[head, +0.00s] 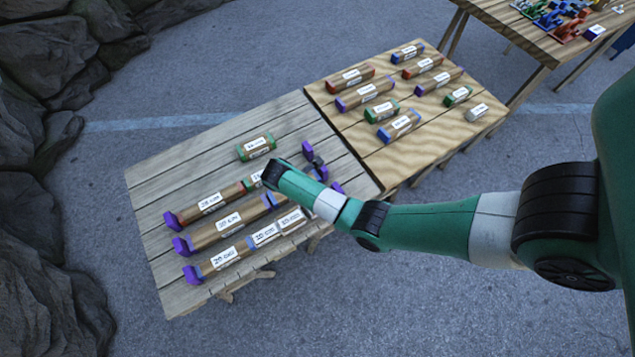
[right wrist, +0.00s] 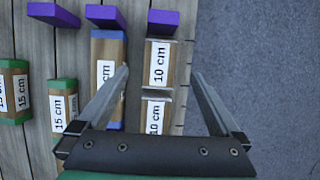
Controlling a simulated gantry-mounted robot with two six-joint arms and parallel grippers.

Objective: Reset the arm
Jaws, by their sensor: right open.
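My right arm reaches in from the right in the head view, over the grey plank table (head: 150,185). In the right wrist view my right gripper (right wrist: 161,72) is open, with nothing held. Its fingers sit on either side of the row with two 10 cm blocks (right wrist: 158,65); whether they touch it I cannot tell. Purple end stops (right wrist: 105,17) stand beyond the rows. A blue-ended block (right wrist: 107,75) and a green-ended 15 cm block (right wrist: 63,105) lie in the other rows. My left gripper is not in view.
A loose green-ended block (head: 256,146) lies behind the rows. The adjoining lighter wooden table (head: 455,130) holds several labelled blocks (head: 366,94). Another table (head: 520,40) with coloured items is at the top right. Rocks (head: 40,180) line the left.

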